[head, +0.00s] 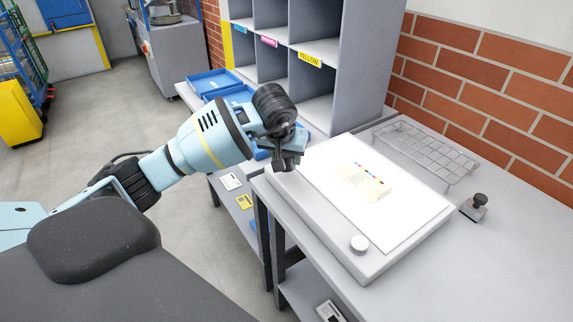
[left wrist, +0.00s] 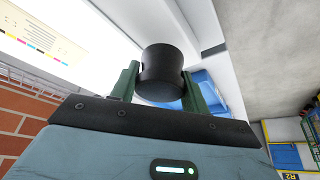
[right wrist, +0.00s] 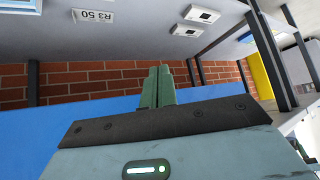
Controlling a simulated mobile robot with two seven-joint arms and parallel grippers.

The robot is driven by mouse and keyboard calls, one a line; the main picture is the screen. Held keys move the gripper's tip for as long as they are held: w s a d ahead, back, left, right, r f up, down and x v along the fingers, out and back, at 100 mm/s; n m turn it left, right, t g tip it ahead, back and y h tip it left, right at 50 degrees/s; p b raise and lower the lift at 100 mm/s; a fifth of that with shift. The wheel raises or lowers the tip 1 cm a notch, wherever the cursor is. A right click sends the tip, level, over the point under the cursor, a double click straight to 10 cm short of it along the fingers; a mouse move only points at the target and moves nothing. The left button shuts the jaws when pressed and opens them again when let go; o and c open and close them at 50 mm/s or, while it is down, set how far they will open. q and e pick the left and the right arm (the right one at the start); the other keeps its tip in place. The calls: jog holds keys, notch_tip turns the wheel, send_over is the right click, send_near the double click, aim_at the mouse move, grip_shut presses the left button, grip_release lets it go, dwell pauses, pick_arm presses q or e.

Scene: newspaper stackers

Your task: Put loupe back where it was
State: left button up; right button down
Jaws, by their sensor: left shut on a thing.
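The loupe is a black cylinder (left wrist: 162,74) held between the two green fingers of my left gripper (left wrist: 158,85) in the left wrist view. In the head view my left gripper (head: 285,160) points down at the far left corner of the white light table (head: 325,240), and the loupe is mostly hidden there. I cannot tell whether the loupe touches the surface. A printed sheet with a colour strip (head: 363,183) lies on the light table.
A white knob (head: 359,244) sits on the light table's near corner. A small dark-handled stamp (head: 475,206) and a wire rack (head: 425,150) stand to its right. Grey pigeonhole shelves (head: 355,60) rise behind, with blue trays (head: 211,81) beside them. A brick wall (head: 490,75) bounds the right.

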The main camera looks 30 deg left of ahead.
aim_at(287, 166)
pick_arm(q)
jog(key=shift+w, duration=0.1)
jog(key=shift+w, duration=0.25)
jog(key=shift+f, duration=1.75)
jog(key=shift+f, duration=0.2)
jog(key=o, duration=1.1)
jog(key=shift+c, duration=0.2)
